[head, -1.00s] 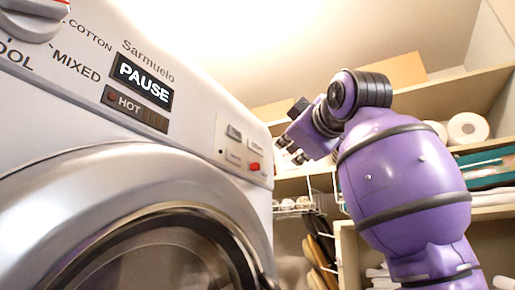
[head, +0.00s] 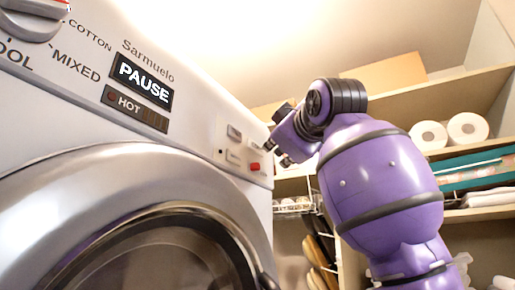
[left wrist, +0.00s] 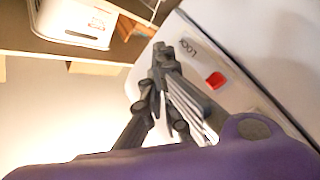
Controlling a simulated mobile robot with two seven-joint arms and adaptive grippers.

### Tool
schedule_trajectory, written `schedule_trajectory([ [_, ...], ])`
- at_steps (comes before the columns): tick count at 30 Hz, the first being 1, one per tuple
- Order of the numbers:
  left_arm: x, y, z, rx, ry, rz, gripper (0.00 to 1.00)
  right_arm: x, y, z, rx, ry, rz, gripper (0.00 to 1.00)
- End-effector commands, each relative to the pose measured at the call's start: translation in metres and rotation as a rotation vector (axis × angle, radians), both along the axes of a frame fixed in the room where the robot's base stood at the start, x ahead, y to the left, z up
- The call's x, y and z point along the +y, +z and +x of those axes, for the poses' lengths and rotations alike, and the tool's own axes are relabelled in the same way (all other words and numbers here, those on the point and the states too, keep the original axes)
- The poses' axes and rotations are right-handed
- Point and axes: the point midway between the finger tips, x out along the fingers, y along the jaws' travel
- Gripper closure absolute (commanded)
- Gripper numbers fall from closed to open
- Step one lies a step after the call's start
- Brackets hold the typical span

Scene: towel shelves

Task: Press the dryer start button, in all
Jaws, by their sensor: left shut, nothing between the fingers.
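The white dryer (head: 90,100) fills the left of the head view, its display (head: 143,81) reading PAUSE. A small panel (head: 222,140) at its right front edge carries a few pale buttons and a red button (head: 254,166). I cannot read which one is start. In the left wrist view the red button (left wrist: 215,80) lies to the right of the fingers, near lettering that looks like LOCK. My left gripper (head: 275,150) is shut and empty, its fingers close to the panel's right edge. The same fingers (left wrist: 163,58) show in the left wrist view; contact cannot be told.
The dryer's round door (head: 125,172) is below the panel. A knob (head: 34,6) is at top left. Wooden shelves (head: 440,108) with paper rolls (head: 467,129) and folded towels (head: 480,165) stand behind my arm. A wire basket (head: 295,206) hangs under a shelf.

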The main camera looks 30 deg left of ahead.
Motion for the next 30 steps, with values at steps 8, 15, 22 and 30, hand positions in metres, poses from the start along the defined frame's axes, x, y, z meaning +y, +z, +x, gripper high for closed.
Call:
schedule_trajectory([
  [8, -0.0001, 0.0001, -0.0001, 0.0, 0.0, 0.0, 1.0, -0.0002, 0.0001, 0.0002, -0.001, 0.0, 0.0, 0.6],
  [15, -0.0002, 0.0001, -0.0001, 0.0, 0.0, 0.0, 1.0, -0.0002, 0.0002, 0.0002, -0.001, 0.0, 0.0, 0.6],
  [22, -0.0001, 0.0001, -0.0001, 0.0, 0.0, 0.0, 1.0, -0.0002, 0.0004, 0.0002, -0.001, 0.0, 0.0, 0.6],
  [30, 0.0075, 0.0, -0.0007, -0.001, 0.001, -0.001, 1.0, -0.0002, 0.0004, 0.0002, -0.001, 0.0, 0.0, 0.6],
])
